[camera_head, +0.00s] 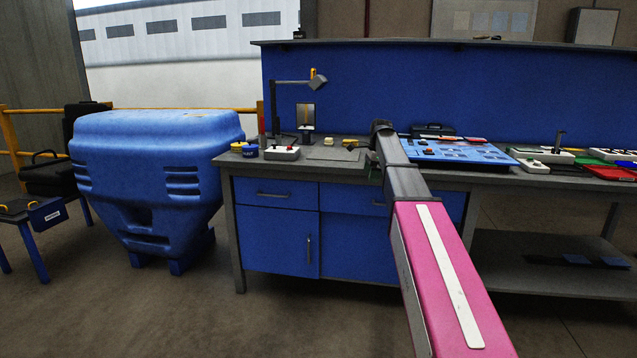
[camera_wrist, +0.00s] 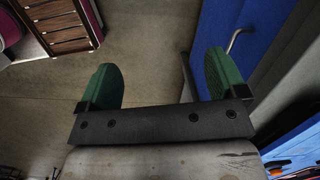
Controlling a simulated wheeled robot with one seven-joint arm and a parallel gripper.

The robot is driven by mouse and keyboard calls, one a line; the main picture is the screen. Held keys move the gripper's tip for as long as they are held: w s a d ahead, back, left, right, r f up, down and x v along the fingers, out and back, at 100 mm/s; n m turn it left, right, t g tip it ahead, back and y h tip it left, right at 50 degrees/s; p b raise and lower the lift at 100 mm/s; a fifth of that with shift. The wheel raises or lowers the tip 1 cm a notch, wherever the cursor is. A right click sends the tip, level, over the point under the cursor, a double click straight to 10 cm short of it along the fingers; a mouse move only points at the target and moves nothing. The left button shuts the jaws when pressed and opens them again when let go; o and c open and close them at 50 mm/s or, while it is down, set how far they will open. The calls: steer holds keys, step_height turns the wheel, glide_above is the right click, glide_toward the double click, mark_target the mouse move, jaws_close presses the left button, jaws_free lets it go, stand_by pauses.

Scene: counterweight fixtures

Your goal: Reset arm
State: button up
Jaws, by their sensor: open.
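My gripper (camera_wrist: 163,82) shows in the wrist view with its two green finger pads wide apart and nothing between them. Concrete floor shows between and beyond the fingers. The right finger is near the blue cabinet front in the picture, and I cannot tell if they touch. In the head view my pink and dark grey arm reaches forward over the workbench front, and its far end is by the bench top. The gripper itself cannot be made out there.
The workbench (camera_head: 345,173) has blue cabinets (camera_head: 276,235) below and a blue panel (camera_head: 376,95) behind. A blue board (camera_head: 455,151), a lamp (camera_head: 300,85) and small parts stand on it. A blue bin (camera_head: 150,175) stands left. The floor (camera_head: 200,310) in front is clear.

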steer(key=s+a+f+n, duration=0.1)
steer(key=s+f+n, duration=0.3)
steer(key=s+f, duration=0.6)
steer(key=s+f+n, duration=0.5)
steer(key=s+f, duration=0.2)
steer(key=f, duration=0.6)
steer(key=s+f+n+h, duration=0.1)
steer(key=s+f+n, duration=0.3)
steer(key=s, duration=0.5)
steer(key=s+f+n, duration=0.4)
steer(key=s+f, duration=0.4)
steer(key=s, duration=0.2)
steer(key=shift+a+f+h, duration=0.3)
steer(key=shift+h, duration=0.1)
